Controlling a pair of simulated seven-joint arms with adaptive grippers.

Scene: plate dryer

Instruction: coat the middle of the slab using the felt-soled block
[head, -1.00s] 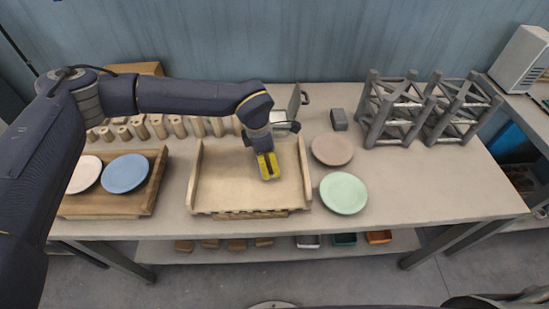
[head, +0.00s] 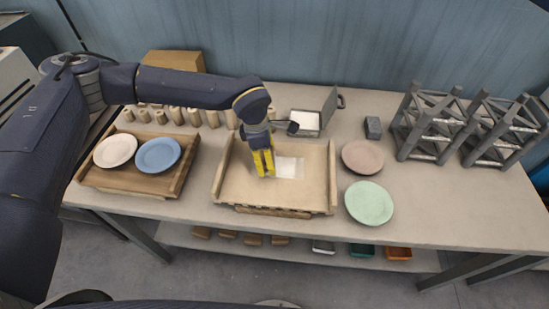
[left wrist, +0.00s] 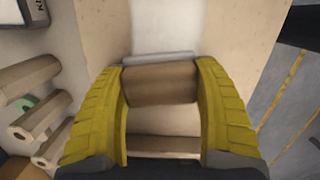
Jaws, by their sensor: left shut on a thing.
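The slab (head: 235,190) is a pale board with raised side rails in the middle of the table. A white patch (head: 290,168) lies on its middle, just right of my left gripper. My left gripper (head: 263,172) points down over the slab, left of its centre. It is shut on the felt-soled block, a brown wooden block (left wrist: 160,84) with a pale grey sole edge (left wrist: 158,58), seen between the yellow fingers in the left wrist view. The sole is low at the slab; whether it touches is hidden. My right gripper is not in view.
An open metal box (head: 306,123) with white contents and a raised lid stands behind the slab. Pink (head: 362,157) and green (head: 369,203) plates lie to the right, near grey racks (head: 432,122). A wooden tray (head: 135,182) with two plates is left. Several wooden pegs stand behind.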

